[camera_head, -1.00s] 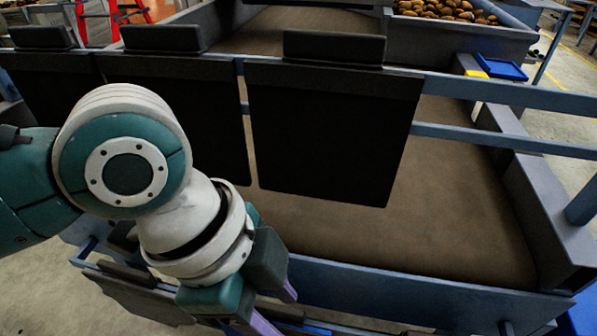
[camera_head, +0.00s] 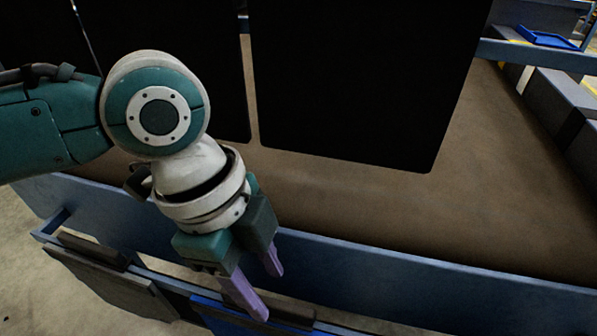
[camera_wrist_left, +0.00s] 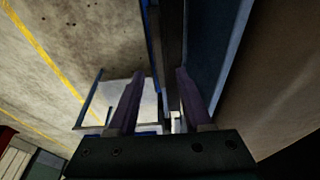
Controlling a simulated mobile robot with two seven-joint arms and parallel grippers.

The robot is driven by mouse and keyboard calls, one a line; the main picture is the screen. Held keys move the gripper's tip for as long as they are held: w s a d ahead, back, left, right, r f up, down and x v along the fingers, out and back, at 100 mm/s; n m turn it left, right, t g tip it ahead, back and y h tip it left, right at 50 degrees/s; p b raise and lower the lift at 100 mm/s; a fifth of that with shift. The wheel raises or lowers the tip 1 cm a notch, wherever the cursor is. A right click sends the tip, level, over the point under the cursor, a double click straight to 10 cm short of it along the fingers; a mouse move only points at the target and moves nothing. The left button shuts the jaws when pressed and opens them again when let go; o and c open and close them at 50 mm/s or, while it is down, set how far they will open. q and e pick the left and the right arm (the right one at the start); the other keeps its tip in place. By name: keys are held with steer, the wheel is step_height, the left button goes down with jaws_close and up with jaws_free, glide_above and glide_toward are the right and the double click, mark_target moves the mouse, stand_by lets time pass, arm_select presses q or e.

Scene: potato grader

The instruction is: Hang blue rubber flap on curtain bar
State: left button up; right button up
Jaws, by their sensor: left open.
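The blue rubber flap (camera_head: 222,320) shows only in part at the bottom of the head view, below the near side wall of the machine. My left gripper (camera_head: 266,292) is open, its two purple fingers pointing down just above the flap's top edge. In the left wrist view the fingers (camera_wrist_left: 160,98) stand apart, with narrow dark and blue edges between and beyond them; I cannot tell whether they touch. The curtain bar's top is out of the head view; a blue rail (camera_head: 540,56) shows at upper right. My right gripper is not in view.
Black flaps (camera_head: 360,80) hang over the brown conveyor belt (camera_head: 400,205). The near blue side wall (camera_head: 420,280) runs beside my left gripper. A dark panel (camera_head: 110,283) hangs outside it at left. A blue tray (camera_head: 547,38) lies at upper right.

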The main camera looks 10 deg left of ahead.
mark_target(264, 299)
arm_select(q)
steer(key=b+x, duration=0.2)
steer(key=x, duration=0.1)
steer(key=shift+a+f, duration=0.1)
steer(key=shift+a, duration=0.25)
steer(key=shift+a+b+x, duration=0.2)
steer(key=shift+b+x, duration=0.35)
steer(key=shift+x, duration=0.2)
steer(key=shift+a+b+x, duration=0.15)
steer(key=shift+b+x, duration=0.4)
steer(key=shift+x, duration=0.25)
jaws_close()
